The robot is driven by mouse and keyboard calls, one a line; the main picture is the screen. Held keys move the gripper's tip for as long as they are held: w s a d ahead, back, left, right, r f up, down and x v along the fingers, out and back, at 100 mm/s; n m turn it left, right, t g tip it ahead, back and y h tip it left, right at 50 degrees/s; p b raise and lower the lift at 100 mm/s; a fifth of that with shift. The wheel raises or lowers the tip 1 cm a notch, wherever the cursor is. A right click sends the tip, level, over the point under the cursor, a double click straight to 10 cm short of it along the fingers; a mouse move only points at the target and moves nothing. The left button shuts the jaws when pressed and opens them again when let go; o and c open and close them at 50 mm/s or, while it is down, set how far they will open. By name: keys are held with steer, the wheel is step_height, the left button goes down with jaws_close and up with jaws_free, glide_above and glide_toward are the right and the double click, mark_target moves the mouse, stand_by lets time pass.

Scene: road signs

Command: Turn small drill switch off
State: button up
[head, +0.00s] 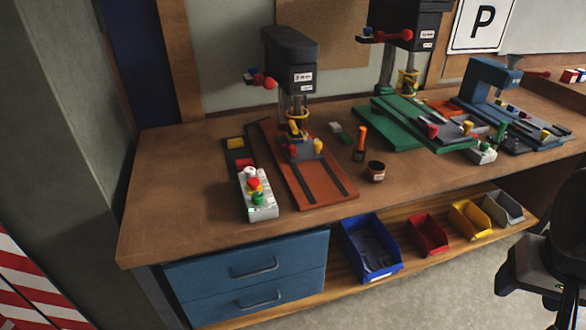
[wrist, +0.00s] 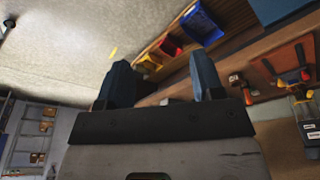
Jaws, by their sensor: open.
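The small drill press (head: 290,62) stands at the left of the workbench in the head view. It has a dark head, a red-knobbed handle and an orange-red base plate (head: 325,188). A grey switch box (head: 262,211) lies at the plate's left front, with red, yellow and green controls on top; the switch position is too small to tell. My gripper (wrist: 162,76) shows in the wrist view with its two dark blue fingers spread and nothing between them. It is away from the switch box, which I cannot make out in the wrist view.
A larger green-based drill press (head: 395,124) and a blue machine (head: 490,80) stand to the right on the workbench (head: 165,190). A small brown pot (head: 375,172) and an orange-handled tool (head: 360,143) lie between. Blue (head: 370,250) and red (head: 428,236) bins sit on the shelf below.

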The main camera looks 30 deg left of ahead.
steer(key=w+a+r+n, duration=0.1)
steer(key=w+a+n, duration=0.3)
steer(key=w+a, duration=0.7)
steer(key=n+g, duration=0.2)
steer(key=n, duration=0.9)
glide_above(257, 194)
steer(key=f, duration=1)
steer(key=shift+s, duration=0.2)
steer(key=shift+f, duration=0.15)
steer(key=shift+w+f, duration=0.15)
steer(key=shift+f, duration=3.65)
